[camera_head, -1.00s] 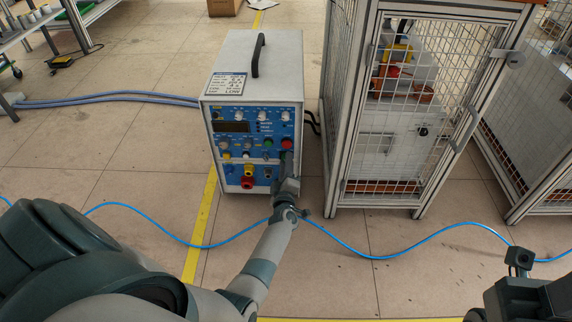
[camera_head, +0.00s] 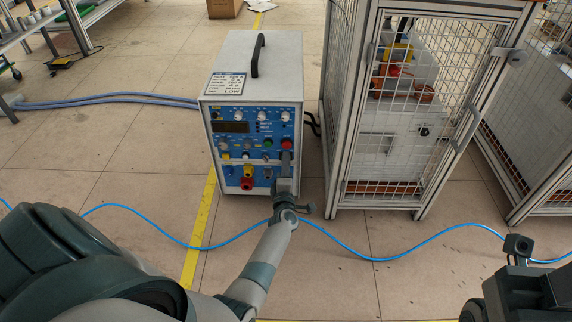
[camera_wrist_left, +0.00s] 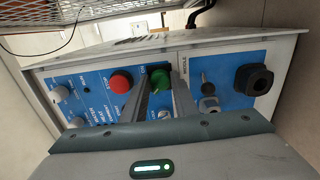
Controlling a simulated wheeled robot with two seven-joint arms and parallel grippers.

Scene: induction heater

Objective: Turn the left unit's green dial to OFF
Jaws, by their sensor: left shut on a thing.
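The heater unit (camera_head: 250,80) is a grey box with a blue front panel (camera_head: 228,140) and a black top handle. My left gripper (camera_head: 286,158) reaches the panel's right side, just below the red button (camera_head: 286,143). In the left wrist view, the gripper's two fingers (camera_wrist_left: 163,90) are on either side of the green dial (camera_wrist_left: 158,79) and shut on it. The red button (camera_wrist_left: 121,81) is just left of the fingers there. The dial is hidden behind the gripper in the head view, and its setting cannot be read. My right gripper (camera_head: 518,250) is at the lower right, far from the unit.
A mesh cage (camera_head: 425,110) on a metal frame stands close to the unit's right. A blue cable (camera_head: 400,255) crosses the floor in front. Thick blue hoses (camera_head: 110,97) run to the unit's left side. A black socket (camera_wrist_left: 253,79) sticks out from the panel.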

